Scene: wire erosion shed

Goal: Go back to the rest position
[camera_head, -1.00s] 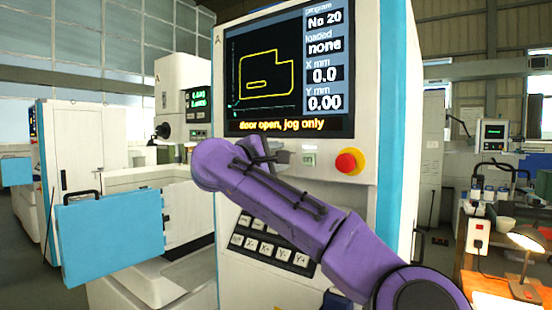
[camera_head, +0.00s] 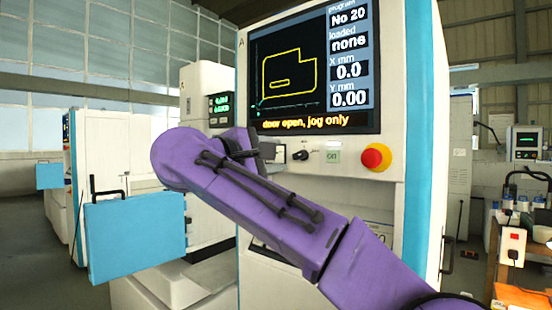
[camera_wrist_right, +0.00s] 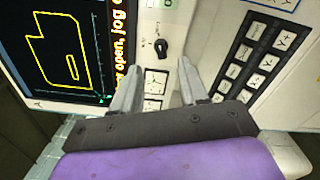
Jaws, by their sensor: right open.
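My right arm, purple, reaches in from the lower right of the head view, in front of the machine's control panel (camera_head: 411,180). My right gripper (camera_head: 272,151) is partly hidden behind its own wrist there. In the right wrist view its two grey fingers (camera_wrist_right: 160,88) stand apart with nothing between them. They point at the panel near a black rotary switch (camera_wrist_right: 162,48), which also shows in the head view (camera_head: 301,155). I cannot tell whether they touch the panel. My left gripper is not in view.
The screen (camera_head: 313,75) reads "door open, jog only". A red stop button (camera_head: 376,157) is right of the switch. A key pad (camera_wrist_right: 262,60) is on the panel. A blue door with a handle (camera_head: 136,235) stands at left.

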